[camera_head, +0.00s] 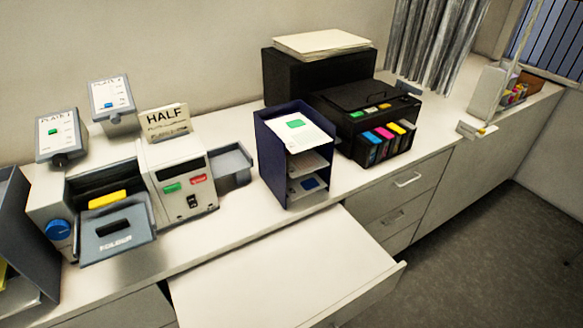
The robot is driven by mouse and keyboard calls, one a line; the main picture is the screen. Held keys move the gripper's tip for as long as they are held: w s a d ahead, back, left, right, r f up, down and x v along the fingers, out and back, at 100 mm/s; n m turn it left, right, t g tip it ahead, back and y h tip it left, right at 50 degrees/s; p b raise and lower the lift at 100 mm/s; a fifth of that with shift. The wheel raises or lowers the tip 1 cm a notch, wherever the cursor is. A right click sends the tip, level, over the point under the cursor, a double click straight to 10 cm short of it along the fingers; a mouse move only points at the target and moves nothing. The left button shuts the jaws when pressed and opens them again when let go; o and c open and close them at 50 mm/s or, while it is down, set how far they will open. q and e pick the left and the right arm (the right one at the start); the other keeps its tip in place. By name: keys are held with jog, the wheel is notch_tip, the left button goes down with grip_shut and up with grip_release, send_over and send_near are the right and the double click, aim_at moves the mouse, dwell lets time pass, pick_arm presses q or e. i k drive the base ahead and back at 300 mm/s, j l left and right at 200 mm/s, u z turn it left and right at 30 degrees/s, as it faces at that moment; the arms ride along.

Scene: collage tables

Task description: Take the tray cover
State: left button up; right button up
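Nothing in view is clearly marked as a tray cover. A grey panel (112,238) marked FOLDER with a dark slot sits at the front of a machine on the left part of the counter. I cannot tell whether it is a separate cover or part of the machine. A yellow piece (107,199) lies just behind it, and a blue round knob (59,230) is at its left. A grey open tray (232,164) sticks out at the right of the white unit (183,178) with green and red buttons. Neither of my grippers is in view.
A dark blue shelf rack (268,150) with sheets and a black printer (362,110) with coloured cartridges stand on the counter. A HALF sign (165,121) stands behind the white unit. A white board (290,270) juts out at the front, its top clear.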

aim_at(107, 236)
jog(key=u, duration=1.4)
